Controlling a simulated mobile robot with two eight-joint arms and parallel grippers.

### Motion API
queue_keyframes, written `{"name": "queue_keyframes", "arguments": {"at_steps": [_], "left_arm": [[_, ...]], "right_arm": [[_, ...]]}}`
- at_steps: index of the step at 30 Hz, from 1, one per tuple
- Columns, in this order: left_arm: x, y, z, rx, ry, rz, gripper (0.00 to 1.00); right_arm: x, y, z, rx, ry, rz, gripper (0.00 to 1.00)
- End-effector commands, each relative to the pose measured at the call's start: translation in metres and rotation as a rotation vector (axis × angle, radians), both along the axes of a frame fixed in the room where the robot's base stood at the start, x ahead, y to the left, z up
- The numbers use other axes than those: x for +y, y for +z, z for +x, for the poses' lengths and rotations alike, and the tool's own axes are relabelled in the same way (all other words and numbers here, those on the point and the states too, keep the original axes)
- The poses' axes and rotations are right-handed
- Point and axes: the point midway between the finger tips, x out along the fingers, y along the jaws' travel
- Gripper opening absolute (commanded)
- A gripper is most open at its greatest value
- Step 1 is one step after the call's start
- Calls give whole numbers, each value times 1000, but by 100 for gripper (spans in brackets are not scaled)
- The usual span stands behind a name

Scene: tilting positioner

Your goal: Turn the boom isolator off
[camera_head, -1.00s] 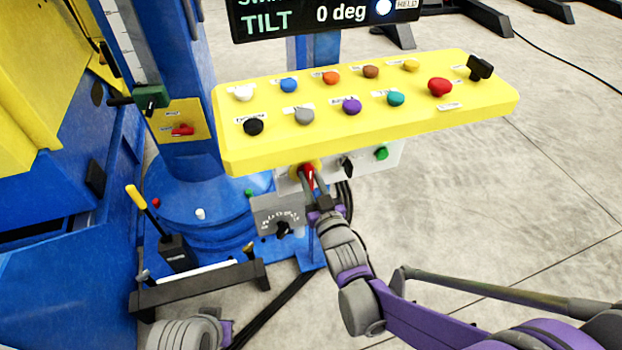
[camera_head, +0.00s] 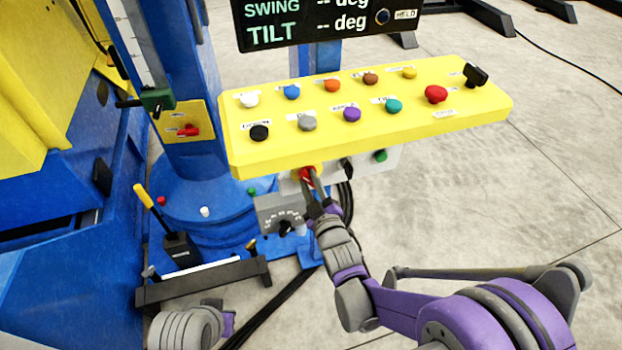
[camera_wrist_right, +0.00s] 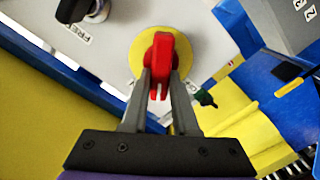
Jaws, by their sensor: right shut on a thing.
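A red rotary handle (camera_wrist_right: 160,62) sits on a round yellow disc (camera_wrist_right: 137,52) on a pale panel under the yellow console. It also shows in the head view (camera_head: 305,173), partly hidden by the fingers and console edge. My right gripper (camera_head: 309,180) is shut on this handle, one finger on each side, as the right wrist view (camera_wrist_right: 161,82) shows. No label naming the handle is readable. Another red handle (camera_head: 188,131) is on a yellow plate on the blue column, its label too small to read. My left gripper is not in view.
The yellow console (camera_head: 240,155) overhangs the panel and carries several coloured knobs. A display (camera_head: 325,20) above it reads dashes for swing and tilt, beside a dark lamp. A black knob (camera_wrist_right: 75,8) and a green button (camera_head: 380,156) are to the handle's right in the head view.

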Motion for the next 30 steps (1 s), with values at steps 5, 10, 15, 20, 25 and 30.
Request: {"name": "queue_keyframes", "arguments": {"at_steps": [5,10,15,20,25,30], "left_arm": [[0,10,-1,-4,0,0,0],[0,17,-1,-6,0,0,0],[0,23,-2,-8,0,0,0],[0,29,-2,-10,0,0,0],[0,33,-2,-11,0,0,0],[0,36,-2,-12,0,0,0]], "right_arm": [[2,0,-1,-50,0,-159,0],[3,-2,-1,-100,0,-313,0],[4,-4,-2,-150,0,-466,0],[4,-6,-2,-194,0,-601,0],[5,-7,-2,-234,0,-723,0],[5,-9,-2,-263,0,-815,0]]}}
